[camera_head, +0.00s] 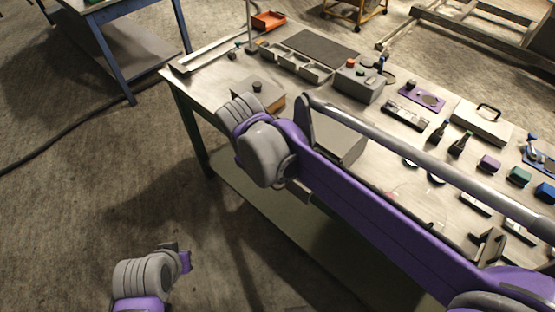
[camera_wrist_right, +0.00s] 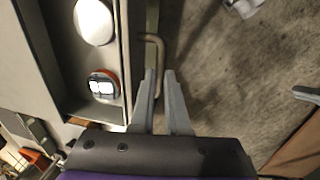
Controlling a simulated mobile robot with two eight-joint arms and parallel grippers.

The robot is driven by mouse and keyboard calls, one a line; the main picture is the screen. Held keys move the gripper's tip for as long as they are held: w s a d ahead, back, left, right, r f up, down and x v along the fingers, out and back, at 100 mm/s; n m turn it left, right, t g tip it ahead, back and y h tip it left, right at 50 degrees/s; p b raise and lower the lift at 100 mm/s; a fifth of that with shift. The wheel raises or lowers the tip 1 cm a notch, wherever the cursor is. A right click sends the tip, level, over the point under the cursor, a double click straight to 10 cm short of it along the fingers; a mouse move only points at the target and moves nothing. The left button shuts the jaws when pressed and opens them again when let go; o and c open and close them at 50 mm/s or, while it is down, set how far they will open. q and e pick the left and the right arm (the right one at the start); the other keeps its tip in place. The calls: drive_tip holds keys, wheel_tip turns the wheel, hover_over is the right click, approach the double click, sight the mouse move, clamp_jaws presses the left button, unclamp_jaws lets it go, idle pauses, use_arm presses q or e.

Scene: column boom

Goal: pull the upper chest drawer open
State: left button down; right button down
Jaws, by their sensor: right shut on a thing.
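The chest (camera_head: 345,147) is a grey box on the workbench, partly hidden behind my right arm in the head view. In the right wrist view, a drawer (camera_wrist_right: 124,40) stands at least partly open. A white disc (camera_wrist_right: 94,21) and a red-rimmed round thing (camera_wrist_right: 103,86) show inside it. Its bar handle (camera_wrist_right: 158,52) runs down between the fingers of my right gripper (camera_wrist_right: 160,76), which is shut on it. The head view hides that gripper behind my arm. My left gripper (camera_head: 178,256) is low at the left, away from the bench; its jaw opening is unclear.
The workbench (camera_head: 215,80) holds a wooden box with a black knob (camera_head: 258,92), a grey control box (camera_head: 358,82), a case with a handle (camera_head: 482,122) and several small parts. A blue-legged table (camera_head: 120,55) stands at the upper left. The floor at left is clear except for a cable.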

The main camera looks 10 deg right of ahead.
drive_tip(key=shift+a, duration=0.1)
drive_tip(key=c, duration=1.2)
unclamp_jaws()
drive_tip(key=r, duration=0.3)
drive_tip(key=a+r, duration=0.1)
drive_tip(key=r, duration=0.3)
drive_tip(key=s+r, duration=0.1)
drive_tip(key=r, duration=0.2)
drive_tip(key=shift+s+a+r+p, duration=0.1)
drive_tip(key=shift+a+r+p, duration=0.15)
drive_tip(key=shift+r+p, duration=0.15)
drive_tip(key=shift+f, duration=0.15)
